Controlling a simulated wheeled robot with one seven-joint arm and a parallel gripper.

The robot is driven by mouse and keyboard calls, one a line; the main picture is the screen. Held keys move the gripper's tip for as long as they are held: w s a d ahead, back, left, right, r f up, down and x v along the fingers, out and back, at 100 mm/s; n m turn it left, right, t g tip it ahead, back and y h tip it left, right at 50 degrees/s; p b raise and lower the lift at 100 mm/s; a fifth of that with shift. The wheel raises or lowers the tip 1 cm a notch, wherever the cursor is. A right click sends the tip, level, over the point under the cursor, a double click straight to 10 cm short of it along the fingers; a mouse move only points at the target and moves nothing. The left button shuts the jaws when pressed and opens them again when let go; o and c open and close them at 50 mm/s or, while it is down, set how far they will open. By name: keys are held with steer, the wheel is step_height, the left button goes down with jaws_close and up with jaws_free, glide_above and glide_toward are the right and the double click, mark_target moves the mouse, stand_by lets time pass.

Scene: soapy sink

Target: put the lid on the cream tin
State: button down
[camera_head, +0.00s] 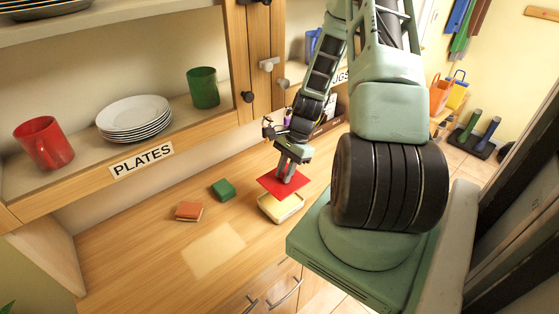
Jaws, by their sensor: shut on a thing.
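My gripper (287,176) points down over the counter and is shut on a flat red lid (276,188). The lid is a thin, roughly square plate and looks slightly tilted. The cream tin (290,214) is a pale open box with rounded corners, standing on the counter near its front edge. The lid is just above the tin and overlaps its back part in the picture. I cannot tell whether lid and tin touch. The lid hides the back of the tin's opening.
A green block (223,190) and an orange-brown block (188,211) lie on the wooden counter (135,250) left of the tin. A shelf above holds a red mug (44,142), stacked white plates (134,117) and a green cup (203,88). The counter's front left is clear.

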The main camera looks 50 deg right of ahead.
mark_target(282, 184)
steer(key=shift+w+a, duration=0.1)
steer(key=shift+a, duration=0.25)
steer(key=shift+a+f, duration=0.2)
steer(key=shift+f, duration=0.05)
step_height(282, 184, down, 4)
steer(key=b, duration=0.4)
steer(key=shift+f, duration=0.1)
steer(key=shift+f+b, duration=0.5)
steer(key=shift+f, duration=0.4)
steer(key=shift+f, duration=0.15)
stand_by(1.6)
steer(key=c, duration=0.7)
jaws_free()
steer(key=shift+p, duration=0.4)
